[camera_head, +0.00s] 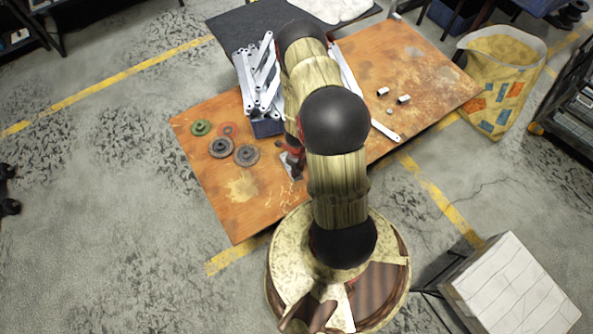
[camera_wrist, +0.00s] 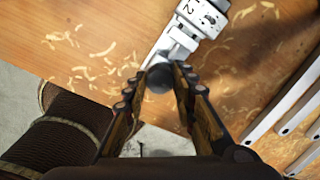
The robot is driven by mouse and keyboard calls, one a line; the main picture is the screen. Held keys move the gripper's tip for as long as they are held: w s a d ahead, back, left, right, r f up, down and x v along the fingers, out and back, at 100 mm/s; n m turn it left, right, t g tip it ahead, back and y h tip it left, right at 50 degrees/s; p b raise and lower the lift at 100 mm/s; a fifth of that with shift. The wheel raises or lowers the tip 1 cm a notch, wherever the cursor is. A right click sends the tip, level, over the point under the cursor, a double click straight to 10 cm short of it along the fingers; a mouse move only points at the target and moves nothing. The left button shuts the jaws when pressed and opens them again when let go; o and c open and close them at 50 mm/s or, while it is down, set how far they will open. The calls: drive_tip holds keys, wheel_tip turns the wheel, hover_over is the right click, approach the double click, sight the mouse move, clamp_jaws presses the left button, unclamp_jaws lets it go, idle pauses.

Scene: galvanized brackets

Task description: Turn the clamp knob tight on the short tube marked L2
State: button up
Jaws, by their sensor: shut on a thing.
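In the wrist view a short white tube (camera_wrist: 205,17) with black markings, a "2" among them, lies at the top on the orange-brown table. A pale clamp fitting (camera_wrist: 179,42) runs from it toward me. At its near end is a round dark knob (camera_wrist: 159,78). My gripper (camera_wrist: 166,76) is shut on this knob, one finger on each side. The fingers partly cover the knob, and I cannot tell how tight the clamp is. In the head view my arm hides most of this area.
In the head view a blue bin (camera_head: 267,128) holds several white perforated bars (camera_head: 262,75). Several round gear-like discs (camera_head: 221,147) lie on the table's left. Short white tubes (camera_head: 403,99) and a loose bar (camera_head: 385,130) lie right.

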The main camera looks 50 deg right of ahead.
drive_tip(key=m, duration=0.5)
drive_tip(key=shift+m, duration=0.3)
drive_tip(key=m, duration=1.1)
drive_tip(key=o, duration=0.7)
drive_tip(key=shift+m, duration=0.4)
drive_tip(key=o, duration=0.3)
drive_tip(key=shift+r, duration=0.1)
wheel_tip(320, 180, up, 6)
drive_tip(key=p, duration=0.5)
